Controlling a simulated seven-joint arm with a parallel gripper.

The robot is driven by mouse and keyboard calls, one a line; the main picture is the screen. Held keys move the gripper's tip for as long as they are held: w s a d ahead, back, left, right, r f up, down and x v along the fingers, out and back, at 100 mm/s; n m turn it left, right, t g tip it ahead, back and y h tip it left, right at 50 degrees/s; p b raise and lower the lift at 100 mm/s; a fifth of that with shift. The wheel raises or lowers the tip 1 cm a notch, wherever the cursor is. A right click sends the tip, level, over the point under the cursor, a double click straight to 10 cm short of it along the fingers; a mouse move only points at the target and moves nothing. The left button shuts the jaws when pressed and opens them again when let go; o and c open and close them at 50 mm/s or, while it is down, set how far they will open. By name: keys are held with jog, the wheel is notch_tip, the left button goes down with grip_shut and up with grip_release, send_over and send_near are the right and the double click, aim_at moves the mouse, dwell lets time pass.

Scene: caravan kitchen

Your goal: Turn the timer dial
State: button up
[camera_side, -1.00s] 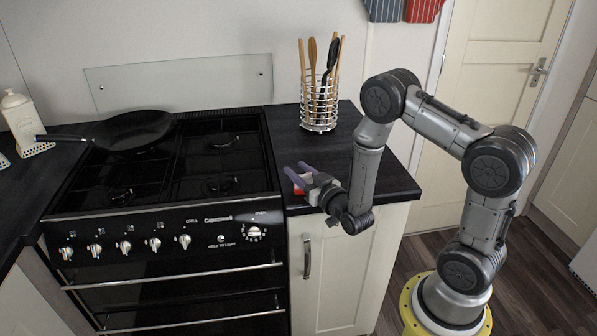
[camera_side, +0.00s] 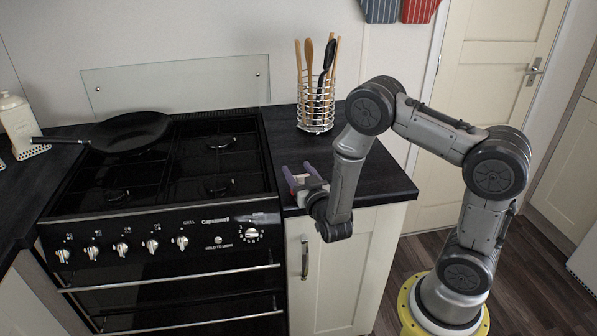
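The stove's black front panel carries a row of silver knobs. The knob at its right end (camera_side: 252,236) has a ring of white markings and looks like the timer dial; its lettering is too small to read surely. My gripper (camera_side: 295,171) is right of the stove, over the front left corner of the worktop, above and to the right of this dial and apart from it. Its two purple fingers point up and left in the picture, with a gap between them and nothing held. A pale, purplish streak on the panel above the dial may be their reflection.
A black frying pan (camera_side: 131,132) sits on the hob, its handle to the left. A wire utensil holder (camera_side: 316,112) stands on the worktop (camera_side: 372,180) behind my gripper. Oven handle bars (camera_side: 170,278) run below the knobs. Space in front of the dial looks clear.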

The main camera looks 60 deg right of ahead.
jog(key=shift+o, duration=0.5)
jog(key=v, duration=1.3)
jog(key=shift+s+a, duration=0.25)
jog(key=shift+s, duration=0.05)
